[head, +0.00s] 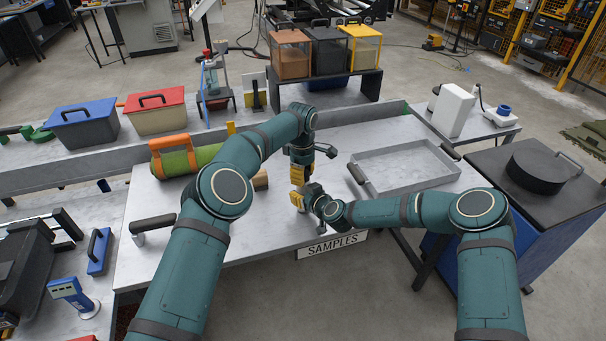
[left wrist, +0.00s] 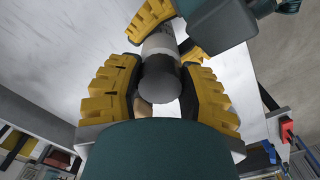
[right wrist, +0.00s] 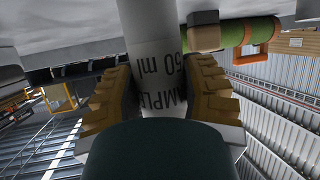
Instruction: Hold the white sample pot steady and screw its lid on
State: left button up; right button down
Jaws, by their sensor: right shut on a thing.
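The white sample pot (right wrist: 160,70) stands upright between the yellow fingers of my right gripper (right wrist: 162,88), which is shut on it. Part of its black lettering, with "50 ml", shows in the right wrist view. A dark grey lid (left wrist: 161,86) sits in line at the pot's top in the left wrist view; I cannot tell whether it is threaded. My left gripper (left wrist: 161,80) is above, its fingers close on either side of the lid and apparently open. In the head view the left gripper (head: 299,172) is directly above the right gripper (head: 298,204), and they hide the pot.
A green turf roll (head: 190,160) with an orange strap lies at the left of the metal table (head: 265,222). A shallow grey tray (head: 408,185) is at the right. A "SAMPLES" sign (head: 332,245) hangs at the front edge. Colored bins stand behind.

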pick_arm(q)
grip_shut()
jog(key=m, duration=0.6)
jog(key=shift+m, duration=0.4)
jog(key=m, duration=0.9)
jog(key=shift+m, duration=0.3)
jog(key=o, duration=0.8)
grip_release()
jog(key=shift+c, duration=0.2)
